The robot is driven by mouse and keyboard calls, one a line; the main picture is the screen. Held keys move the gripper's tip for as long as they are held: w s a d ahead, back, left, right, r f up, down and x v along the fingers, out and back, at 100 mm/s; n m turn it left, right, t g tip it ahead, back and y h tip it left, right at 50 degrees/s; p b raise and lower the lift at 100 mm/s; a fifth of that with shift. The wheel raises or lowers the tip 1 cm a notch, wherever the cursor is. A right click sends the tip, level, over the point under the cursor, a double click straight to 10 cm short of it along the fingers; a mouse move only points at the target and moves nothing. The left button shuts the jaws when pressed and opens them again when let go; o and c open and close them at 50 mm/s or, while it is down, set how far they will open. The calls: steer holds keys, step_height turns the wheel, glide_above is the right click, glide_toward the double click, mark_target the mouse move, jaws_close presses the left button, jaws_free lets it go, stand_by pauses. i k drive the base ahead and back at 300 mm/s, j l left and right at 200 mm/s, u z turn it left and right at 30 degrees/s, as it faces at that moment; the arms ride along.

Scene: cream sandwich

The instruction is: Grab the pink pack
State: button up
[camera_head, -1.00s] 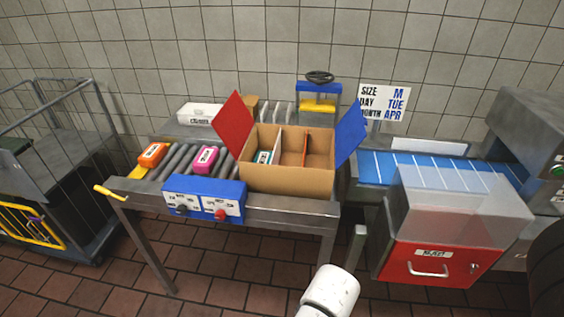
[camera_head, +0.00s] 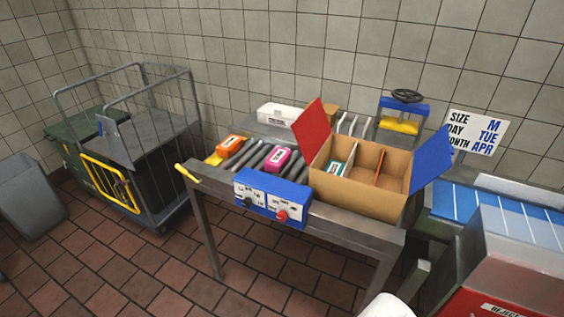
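The pink pack (camera_head: 277,159) lies on the grey rollers of the metal table (camera_head: 350,228), between the orange pack and the cardboard box. It has a pale label on top. An orange pack (camera_head: 231,145) lies to its left at the table's left end. A teal pack (camera_head: 337,168) sits in the left compartment of the cardboard box (camera_head: 358,193). My gripper is not in view. Only a white rounded part, likely of my arm, shows at the bottom edge.
A blue control box (camera_head: 272,197) is fixed on the table's front, below the pink pack. The cardboard box's red flap (camera_head: 313,128) stands up to the right of the pink pack. A wire trolley (camera_head: 150,160) stands left. Tiled floor is clear in front.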

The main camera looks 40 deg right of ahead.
mark_target(277, 161)
steer(key=i+l+u, duration=0.2)
steer(key=i, duration=0.35)
steer(key=i+l+u, duration=0.25)
steer(key=i+l, duration=0.25)
